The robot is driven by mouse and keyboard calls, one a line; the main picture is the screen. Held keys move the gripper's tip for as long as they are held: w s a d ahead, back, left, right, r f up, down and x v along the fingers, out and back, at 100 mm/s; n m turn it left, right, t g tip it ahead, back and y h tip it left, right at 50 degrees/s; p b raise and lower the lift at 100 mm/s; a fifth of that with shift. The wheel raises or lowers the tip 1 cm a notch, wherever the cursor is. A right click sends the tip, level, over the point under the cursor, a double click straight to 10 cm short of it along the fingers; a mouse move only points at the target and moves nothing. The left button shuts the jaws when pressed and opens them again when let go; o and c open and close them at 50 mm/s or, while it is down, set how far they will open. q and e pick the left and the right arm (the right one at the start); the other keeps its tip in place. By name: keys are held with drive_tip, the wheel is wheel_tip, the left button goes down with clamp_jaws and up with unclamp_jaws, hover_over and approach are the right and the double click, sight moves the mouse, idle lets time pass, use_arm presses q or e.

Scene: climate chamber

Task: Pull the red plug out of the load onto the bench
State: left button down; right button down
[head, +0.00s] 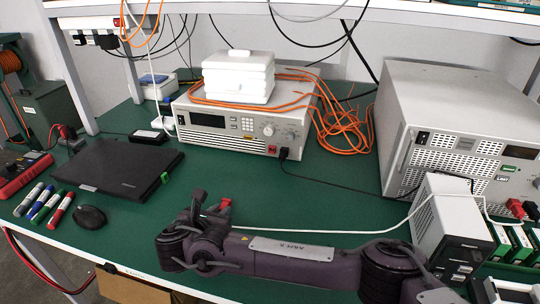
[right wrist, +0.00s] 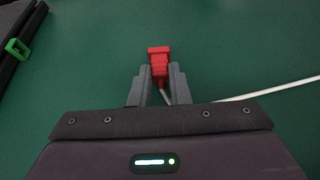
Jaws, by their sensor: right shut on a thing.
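My right gripper (head: 212,208) is shut on a red plug (head: 226,203) over the green bench top, right of the closed laptop. In the right wrist view the red plug (right wrist: 159,60) sticks out between the fingertips (right wrist: 160,75), with a pale cable running from it. I cannot tell whether the plug touches the bench. The plug is clear of any socket. A grey-white instrument (head: 240,125) with a display and a red socket stands behind it. A larger grey unit (head: 455,125) stands at right, with other red plugs (head: 516,208) near its front. My left gripper is not in view.
The laptop (head: 122,168), a mouse (head: 90,216) and several markers (head: 45,203) lie at left. A smaller white and black box (head: 450,230) stands at front right. The green bench (head: 310,205) is mostly clear in the middle.

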drive_tip(key=c, duration=1.3)
unclamp_jaws()
drive_tip(key=shift+s, duration=0.1)
drive_tip(key=shift+s+a+r, duration=0.15)
drive_tip(key=shift+s+r, duration=0.1)
drive_tip(key=shift+s, duration=0.05)
drive_tip(key=v, duration=0.5)
drive_tip(key=shift+s+r+p, duration=0.1)
drive_tip(key=shift+s+p, duration=0.15)
drive_tip(key=shift+p, duration=0.1)
drive_tip(key=shift+s+a+r, duration=0.15)
drive_tip(key=shift+s+r, duration=0.1)
drive_tip(key=shift+s, duration=0.35)
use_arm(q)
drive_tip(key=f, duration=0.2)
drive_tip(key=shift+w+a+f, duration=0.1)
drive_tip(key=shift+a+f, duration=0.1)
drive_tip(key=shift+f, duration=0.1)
